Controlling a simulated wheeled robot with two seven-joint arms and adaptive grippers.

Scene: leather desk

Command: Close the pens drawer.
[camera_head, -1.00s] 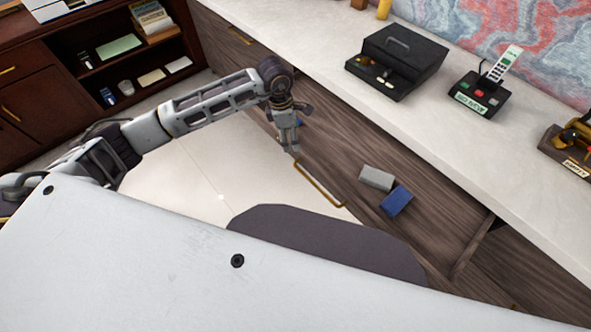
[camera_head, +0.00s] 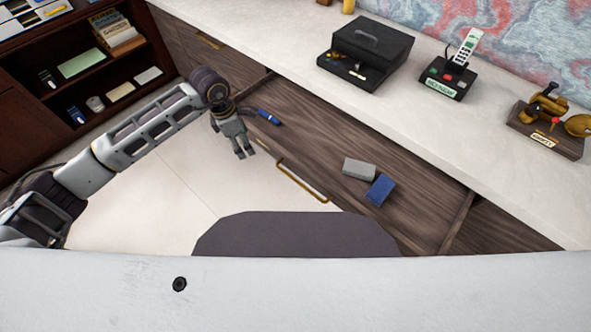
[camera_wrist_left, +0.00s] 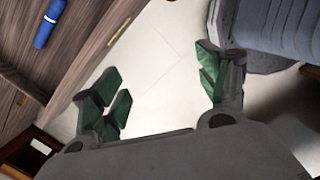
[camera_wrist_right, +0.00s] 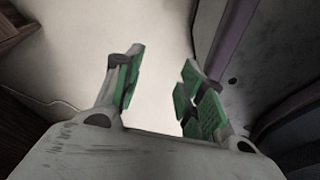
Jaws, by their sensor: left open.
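The open drawer (camera_head: 320,138) stands out from under the white desk top, its dark wood inside visible from above. A blue pen-like object (camera_head: 268,116) lies near its left end, also seen in the left wrist view (camera_wrist_left: 48,24). A grey block (camera_head: 359,169) and a blue block (camera_head: 380,189) lie further right in it. The brass handle (camera_head: 302,184) is on the drawer's front. My left gripper (camera_head: 244,154) is open and empty, just outside the front, left of the handle and apart from it. My right gripper (camera_wrist_right: 158,88) is open and empty, seen only in its wrist view.
A black case (camera_head: 366,54), a phone on its dock (camera_head: 452,77) and a brass device (camera_head: 549,128) stand on the desk top. A dark shelf (camera_head: 83,45) stands at the left. The pale floor (camera_head: 160,190) before the drawer is clear. A dark seat-like shape (camera_head: 295,236) is nearer.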

